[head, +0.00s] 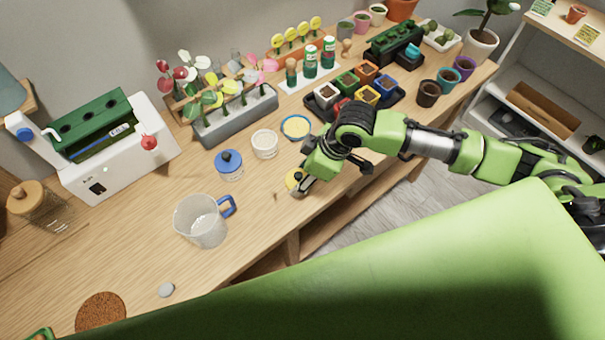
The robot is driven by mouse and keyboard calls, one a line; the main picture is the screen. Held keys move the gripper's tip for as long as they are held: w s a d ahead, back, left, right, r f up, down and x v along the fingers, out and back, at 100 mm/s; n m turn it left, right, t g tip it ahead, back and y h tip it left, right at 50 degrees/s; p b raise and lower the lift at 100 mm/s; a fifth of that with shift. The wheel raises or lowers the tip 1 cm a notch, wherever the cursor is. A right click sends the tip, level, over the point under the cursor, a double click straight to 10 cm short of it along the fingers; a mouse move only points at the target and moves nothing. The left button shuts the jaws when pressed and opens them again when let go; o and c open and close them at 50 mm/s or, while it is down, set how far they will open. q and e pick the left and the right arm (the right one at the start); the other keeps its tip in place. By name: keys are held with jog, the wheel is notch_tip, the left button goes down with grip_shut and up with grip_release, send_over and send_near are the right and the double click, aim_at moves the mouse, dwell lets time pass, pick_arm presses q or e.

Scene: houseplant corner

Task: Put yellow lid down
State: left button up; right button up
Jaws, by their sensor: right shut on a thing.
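The yellow lid (292,178) is at the front part of the wooden bench, partly hidden by my right gripper (300,187). The right gripper is shut on the lid, at or just above the bench top; I cannot tell whether the lid touches the wood. My left gripper is not in view.
A jar with a blue lid (229,164), a white cup (264,144) and a clear jug with a blue handle (203,221) stand to the left. A black tray of coloured pots (395,104) is behind my right arm. Bare bench (262,199) lies left of the gripper.

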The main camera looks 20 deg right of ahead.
jog(key=o, duration=0.9)
jog(key=shift+c, duration=0.2)
jog(key=b+v, duration=0.1)
jog(key=v, duration=1.1)
jog(key=shift+r, duration=0.2)
